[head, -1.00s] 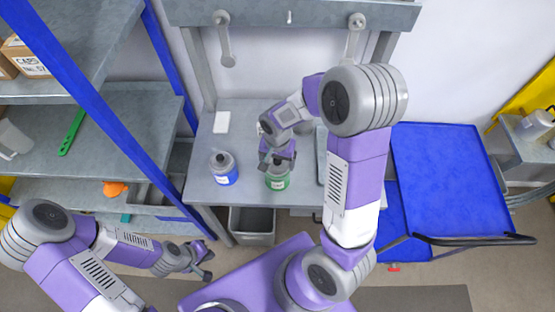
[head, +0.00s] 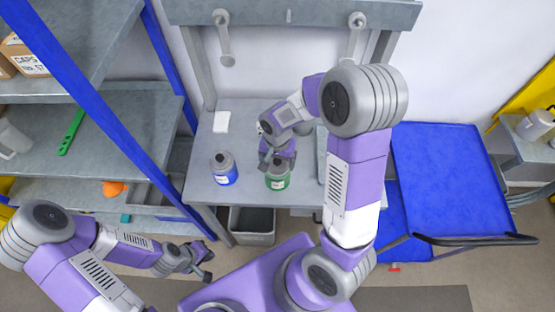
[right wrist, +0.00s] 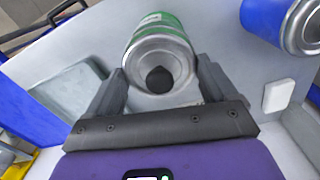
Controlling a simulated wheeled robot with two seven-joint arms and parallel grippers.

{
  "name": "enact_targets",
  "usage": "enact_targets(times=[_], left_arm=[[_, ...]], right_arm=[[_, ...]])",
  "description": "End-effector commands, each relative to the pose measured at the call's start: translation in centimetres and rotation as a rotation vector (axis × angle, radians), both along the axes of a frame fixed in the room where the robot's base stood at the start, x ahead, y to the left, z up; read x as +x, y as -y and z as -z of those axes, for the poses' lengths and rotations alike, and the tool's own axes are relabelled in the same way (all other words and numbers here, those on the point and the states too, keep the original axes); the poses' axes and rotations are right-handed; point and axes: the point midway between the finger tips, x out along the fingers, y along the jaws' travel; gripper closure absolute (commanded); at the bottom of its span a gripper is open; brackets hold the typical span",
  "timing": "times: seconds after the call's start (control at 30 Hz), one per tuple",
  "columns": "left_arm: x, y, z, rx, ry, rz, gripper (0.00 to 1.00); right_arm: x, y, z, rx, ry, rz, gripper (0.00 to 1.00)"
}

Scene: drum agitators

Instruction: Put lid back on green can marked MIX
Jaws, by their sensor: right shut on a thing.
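The green can (head: 278,180) stands upright on the grey workbench; its label is too small to read. My right gripper (head: 273,164) is over its top. In the right wrist view the green can (right wrist: 160,22) has a grey metal lid (right wrist: 147,52) with a dark round knob at its end. The fingers of my right gripper (right wrist: 162,88) are shut on the lid from both sides. The lid appears to be on the can, but I cannot tell whether it is fully seated. My left gripper (head: 204,264) is low, away from the bench; its jaw gap is unclear.
A blue can (head: 224,170) with a grey top stands left of the green can, and also shows in the right wrist view (right wrist: 268,18). A white block (head: 221,122) lies behind it. A grey bin (head: 252,225) is below the bench. A blue cart (head: 445,180) stands right.

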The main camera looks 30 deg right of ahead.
Motion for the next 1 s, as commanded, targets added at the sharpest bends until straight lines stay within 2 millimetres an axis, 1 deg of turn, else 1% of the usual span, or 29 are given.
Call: enact_targets(times=[0.97,1.0], left_arm=[[0.00,-0.01,0.27,0.000,0.000,0.000,1.00],[0.00,-0.01,0.27,0.000,0.000,0.000,1.00]], right_arm=[[0.01,0.00,0.11,0.000,0.000,0.000,0.43],[0.02,0.01,0.11,0.000,0.000,0.000,0.13]])
